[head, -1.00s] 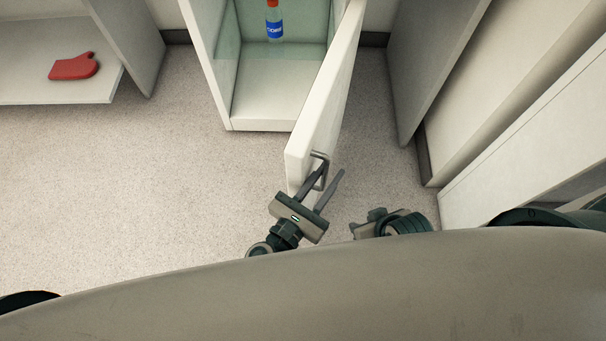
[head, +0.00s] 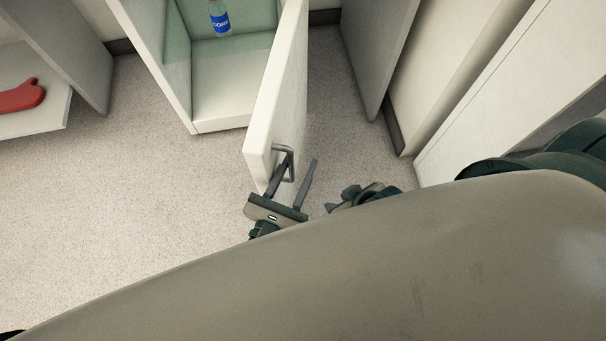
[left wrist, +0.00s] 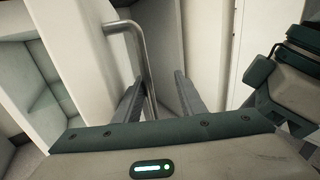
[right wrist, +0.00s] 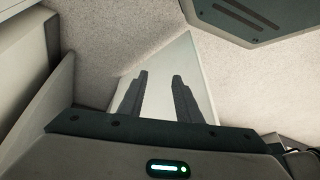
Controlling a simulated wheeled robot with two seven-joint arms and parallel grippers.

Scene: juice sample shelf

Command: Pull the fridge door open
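The white fridge door (head: 278,85) stands swung out from the fridge (head: 221,124), with the inside showing. Its grey bar handle (head: 291,163) is near the door's front edge; it also shows in the left wrist view (left wrist: 140,50). My left gripper (head: 298,164) is at the handle with its fingers apart. In the left wrist view the bar runs down between the fingers (left wrist: 158,78), close to the left finger; whether they touch I cannot tell. My right gripper (head: 345,198) is low beside it, partly hidden by my body; the right wrist view shows its fingers (right wrist: 160,74) apart and empty.
A bottle with a blue label (head: 220,19) stands inside the fridge. A red mitt-like item (head: 22,96) lies on a low white shelf (head: 45,118) at left. A grey panel (head: 378,50) stands right of the door. Carpet left of the door is clear.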

